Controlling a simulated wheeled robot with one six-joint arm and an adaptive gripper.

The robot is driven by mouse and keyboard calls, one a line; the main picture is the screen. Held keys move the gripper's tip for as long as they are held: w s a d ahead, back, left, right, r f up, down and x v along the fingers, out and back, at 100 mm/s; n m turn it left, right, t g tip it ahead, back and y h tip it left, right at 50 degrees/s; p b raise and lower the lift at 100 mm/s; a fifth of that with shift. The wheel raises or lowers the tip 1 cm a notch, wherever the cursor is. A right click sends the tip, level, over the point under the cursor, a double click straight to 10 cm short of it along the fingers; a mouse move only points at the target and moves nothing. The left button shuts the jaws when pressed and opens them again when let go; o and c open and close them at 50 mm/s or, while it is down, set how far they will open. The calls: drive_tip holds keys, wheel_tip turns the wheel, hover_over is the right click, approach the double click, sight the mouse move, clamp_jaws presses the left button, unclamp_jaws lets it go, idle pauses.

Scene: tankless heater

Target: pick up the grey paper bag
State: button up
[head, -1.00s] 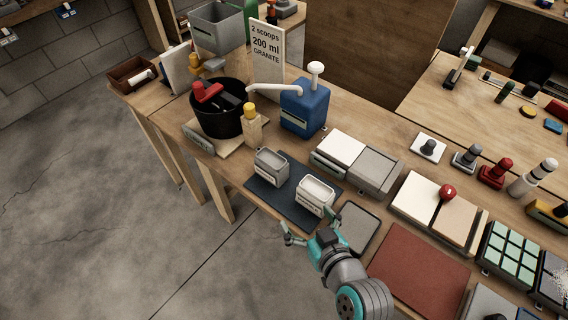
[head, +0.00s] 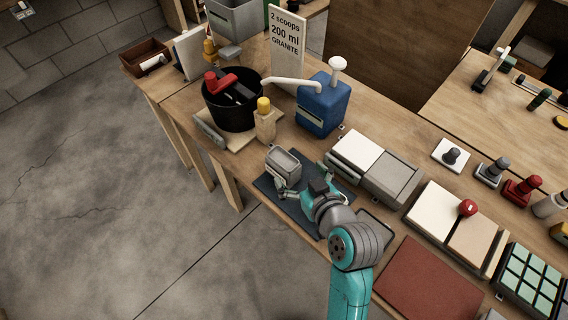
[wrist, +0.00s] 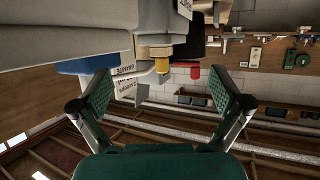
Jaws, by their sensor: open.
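The grey paper bag (head: 284,165) is an upright, open-topped grey container with a pale label, on the dark mat (head: 270,190). My gripper (head: 303,181) is open in the head view, close to the bag on its near right side. I cannot tell whether a finger touches it. In the wrist view my two fingers (wrist: 166,92) are spread apart with nothing held between them. A grey shape (wrist: 157,16) at the top of that upside-down view looks like the bag, but it is cut off. My arm hides part of the mat.
A blue dispenser (head: 322,104) with a white spout stands behind right. A white-and-grey box (head: 375,168) lies right. The bench edge is close at left.

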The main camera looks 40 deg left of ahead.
sight(287, 161)
drive_tip(key=shift+f+x, duration=0.2)
drive_tip(key=shift+x, duration=1.5)
drive_tip(key=shift+f+x, duration=0.2)
drive_tip(key=shift+x, duration=1.55)
drive_tip(key=shift+s+d, duration=0.1)
drive_tip(key=shift+s, duration=0.05)
drive_tip(key=c, duration=1.7)
